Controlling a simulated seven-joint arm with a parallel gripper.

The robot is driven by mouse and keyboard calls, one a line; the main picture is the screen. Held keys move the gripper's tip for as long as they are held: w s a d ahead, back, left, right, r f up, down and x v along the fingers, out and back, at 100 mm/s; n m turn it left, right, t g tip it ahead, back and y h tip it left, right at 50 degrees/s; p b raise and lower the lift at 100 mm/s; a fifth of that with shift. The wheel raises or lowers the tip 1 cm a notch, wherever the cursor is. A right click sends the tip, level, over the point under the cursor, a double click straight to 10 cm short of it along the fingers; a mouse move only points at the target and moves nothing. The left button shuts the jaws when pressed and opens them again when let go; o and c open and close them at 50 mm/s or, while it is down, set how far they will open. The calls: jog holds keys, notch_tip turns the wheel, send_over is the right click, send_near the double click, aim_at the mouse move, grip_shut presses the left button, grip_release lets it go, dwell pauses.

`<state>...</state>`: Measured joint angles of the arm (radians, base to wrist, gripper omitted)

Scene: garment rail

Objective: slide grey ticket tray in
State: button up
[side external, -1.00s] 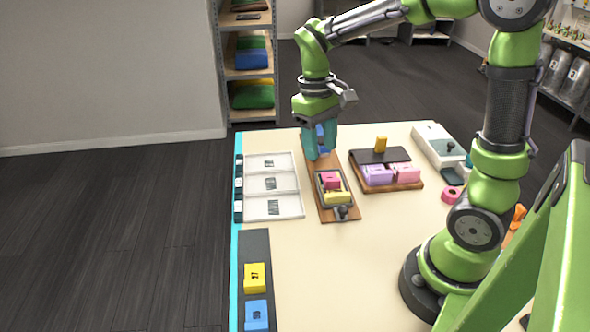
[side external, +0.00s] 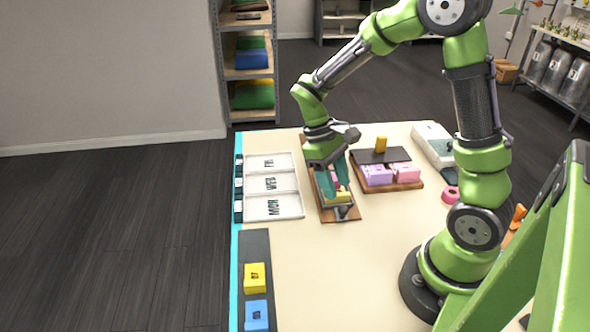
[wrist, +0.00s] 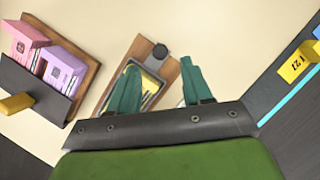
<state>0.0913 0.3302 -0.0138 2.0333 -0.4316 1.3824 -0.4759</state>
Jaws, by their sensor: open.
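The grey ticket tray (side external: 321,197) sits on a brown wooden board (side external: 328,216), partly hidden by my gripper in the side view. It holds a yellow block (side external: 338,198) and a pink block, and a dark knob (side external: 342,212) is at its near end. In the wrist view, the knob (wrist: 160,51) and part of the tray (wrist: 161,86) show between my fingers. My gripper (side external: 341,189) is open, with its teal fingers pointing down over the tray. In the wrist view, the gripper (wrist: 160,66) has its fingers spread, with nothing held between them.
A white three-part tray (side external: 273,207) lies left of the board. A dark holder with lilac and pink blocks (side external: 378,176) stands to the right. A dark strip (side external: 256,245) with yellow and blue blocks is at the near left. The near middle table is clear.

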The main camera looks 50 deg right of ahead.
aim_at(343, 208)
jog(key=x, duration=0.5)
jog(key=shift+s+f, duration=0.1)
jog(key=shift+f, duration=0.25)
grip_shut()
